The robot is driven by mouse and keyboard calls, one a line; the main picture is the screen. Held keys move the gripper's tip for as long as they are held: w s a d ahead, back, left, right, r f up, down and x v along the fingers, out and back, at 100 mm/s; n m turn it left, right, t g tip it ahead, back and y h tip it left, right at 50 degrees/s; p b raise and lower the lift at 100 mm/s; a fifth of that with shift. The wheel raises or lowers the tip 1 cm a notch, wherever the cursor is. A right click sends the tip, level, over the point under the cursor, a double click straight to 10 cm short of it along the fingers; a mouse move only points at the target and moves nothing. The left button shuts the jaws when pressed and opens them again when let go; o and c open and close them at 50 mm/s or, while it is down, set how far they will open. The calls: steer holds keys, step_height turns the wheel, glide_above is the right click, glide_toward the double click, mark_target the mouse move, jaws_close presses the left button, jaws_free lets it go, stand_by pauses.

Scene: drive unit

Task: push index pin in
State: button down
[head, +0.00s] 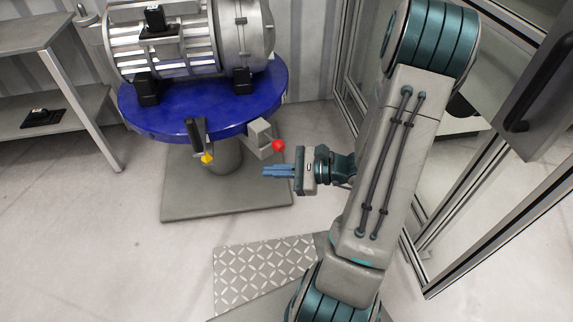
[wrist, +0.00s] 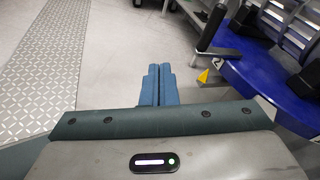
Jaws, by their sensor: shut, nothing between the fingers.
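A red ball knob (head: 278,146), which looks like the index pin's head, sits on a grey bracket (head: 260,134) at the right edge of the blue round table (head: 270,92). My gripper (head: 265,171) is shut and empty, its blue fingers pointing left, a little below and in front of the knob and apart from it. In the wrist view the shut fingers (wrist: 158,84) show in the middle, with the blue table (wrist: 262,82) to the right. The red knob does not show there.
A black handle (head: 195,134) and a yellow pointer (head: 207,158) are at the table's front edge. A motor-like drive unit (head: 190,40) is on the table. A grey shelf (head: 50,105) stands left; a framed glass enclosure (head: 480,190) stands right. The floor at front left is clear.

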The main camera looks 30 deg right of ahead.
mark_target(282, 149)
steer(key=w+d+f+m+t+h+b, duration=0.1)
steer(key=d+f+m+t+h+b, duration=0.4)
steer(key=d+f+m+t+h, duration=0.3)
steer(key=d+f+m, duration=0.4)
steer(key=d+f, duration=0.1)
steer(key=d, duration=0.1)
steer(key=shift+d+f+t+h+b, duration=0.2)
steer(key=shift+f+t+h+b, duration=0.1)
steer(key=shift+f+b, duration=0.1)
steer(key=shift+w, duration=0.2)
steer(key=b+x, duration=0.3)
steer(key=x, duration=1)
steer(key=shift+w+a+b, duration=0.15)
steer(key=shift+w+b, duration=0.25)
